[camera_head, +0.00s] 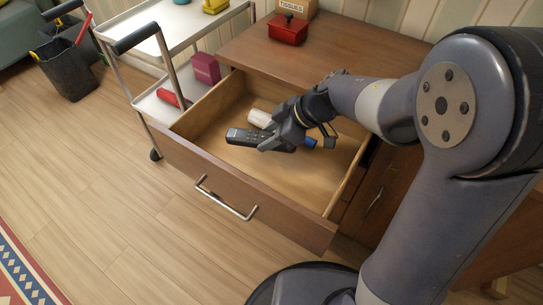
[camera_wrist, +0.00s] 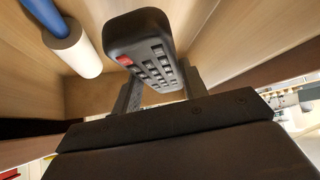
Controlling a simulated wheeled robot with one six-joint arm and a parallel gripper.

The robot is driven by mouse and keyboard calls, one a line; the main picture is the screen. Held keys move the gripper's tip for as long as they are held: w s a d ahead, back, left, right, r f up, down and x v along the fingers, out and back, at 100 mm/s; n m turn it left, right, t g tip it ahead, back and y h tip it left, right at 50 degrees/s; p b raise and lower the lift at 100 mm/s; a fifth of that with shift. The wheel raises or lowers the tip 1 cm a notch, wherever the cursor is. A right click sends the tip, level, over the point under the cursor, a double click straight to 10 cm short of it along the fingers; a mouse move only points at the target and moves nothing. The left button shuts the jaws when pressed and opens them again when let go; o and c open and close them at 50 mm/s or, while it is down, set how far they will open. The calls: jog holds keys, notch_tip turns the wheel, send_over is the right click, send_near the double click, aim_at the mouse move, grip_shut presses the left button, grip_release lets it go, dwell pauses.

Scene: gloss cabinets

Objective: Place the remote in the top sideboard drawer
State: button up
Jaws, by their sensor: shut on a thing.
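The remote (camera_head: 246,136) is dark with several buttons. My gripper (camera_head: 275,143) is shut on it and holds it over the open top drawer (camera_head: 181,149) of the sideboard (camera_head: 345,48). In the wrist view the remote (camera_wrist: 143,46) lies between the two fingers (camera_wrist: 160,90), its buttons and one red key showing. I cannot tell whether the remote touches the drawer floor. My gripper and wrist hide part of the drawer's inside.
A white and blue cylinder (camera_wrist: 75,50) lies in the drawer. A red box (camera_head: 288,30) and a tissue box (camera_head: 298,7) stand on the sideboard top. A trolley (camera_head: 160,105) stands left of the drawer. The drawer's front right part is clear.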

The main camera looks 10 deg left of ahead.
notch_tip(320, 180, down, 8)
jog(key=b, duration=0.4)
jog(key=shift+f, duration=0.2)
jog(key=shift+r, duration=0.1)
jog(key=o, duration=1.1)
